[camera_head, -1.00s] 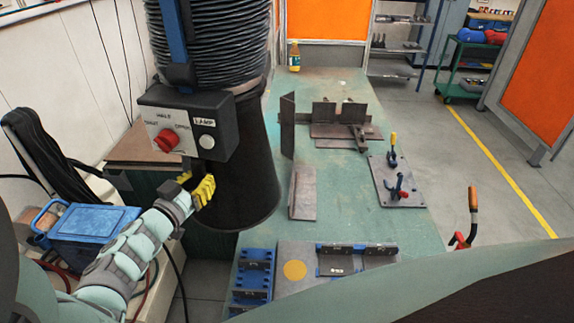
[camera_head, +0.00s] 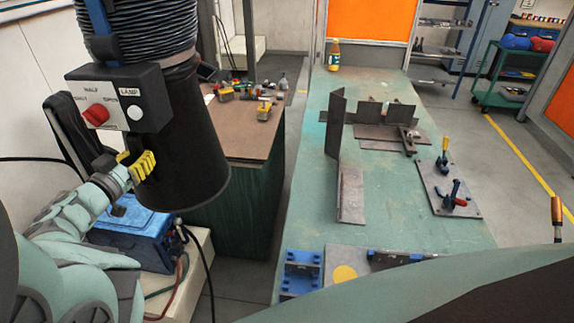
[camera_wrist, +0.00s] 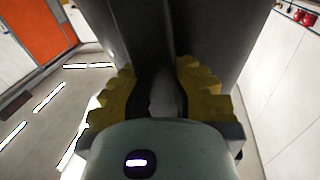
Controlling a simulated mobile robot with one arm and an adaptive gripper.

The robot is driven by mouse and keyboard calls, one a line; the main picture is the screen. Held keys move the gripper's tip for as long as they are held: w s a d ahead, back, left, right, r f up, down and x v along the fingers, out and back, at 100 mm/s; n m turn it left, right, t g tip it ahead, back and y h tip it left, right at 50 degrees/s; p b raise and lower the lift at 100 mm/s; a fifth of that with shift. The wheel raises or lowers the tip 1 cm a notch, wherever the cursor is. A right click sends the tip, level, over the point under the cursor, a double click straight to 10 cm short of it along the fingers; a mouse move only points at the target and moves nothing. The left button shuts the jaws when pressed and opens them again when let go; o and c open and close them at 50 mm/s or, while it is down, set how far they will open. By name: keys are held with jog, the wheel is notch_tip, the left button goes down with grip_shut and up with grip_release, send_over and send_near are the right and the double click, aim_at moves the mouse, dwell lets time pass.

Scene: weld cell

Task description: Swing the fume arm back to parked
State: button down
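The fume arm's black hood (camera_head: 185,150) hangs at the left of the head view under a ribbed black hose (camera_head: 135,30). A dark control box (camera_head: 118,97) with a red knob and a white lamp button is fixed to its front. My gripper (camera_head: 138,167) has yellow fingers and is at the hood's near left side, just below the box. In the wrist view my gripper (camera_wrist: 163,95) has its fingers on both sides of a grey handle-like bar (camera_wrist: 165,70), apparently shut on it. The exact finger contact is dark and partly hidden.
A green bench (camera_head: 410,225) with steel plates and clamps stands to the right. A brown-topped cabinet (camera_head: 245,140) with small tools is behind the hood. A blue box machine (camera_head: 135,235) with cables sits below my arm. Floor shows between cabinet and bench.

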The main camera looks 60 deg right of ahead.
jog(key=shift+w+a+r, duration=0.25)
jog(key=shift+w+a, duration=0.35)
jog(key=c, duration=1.3)
grip_release()
jog(key=shift+s+a, duration=0.1)
jog(key=shift+a, duration=0.05)
jog(key=o, duration=0.4)
jog(key=shift+f, duration=0.1)
jog(key=shift+c, duration=0.2)
jog(key=v, duration=1.2)
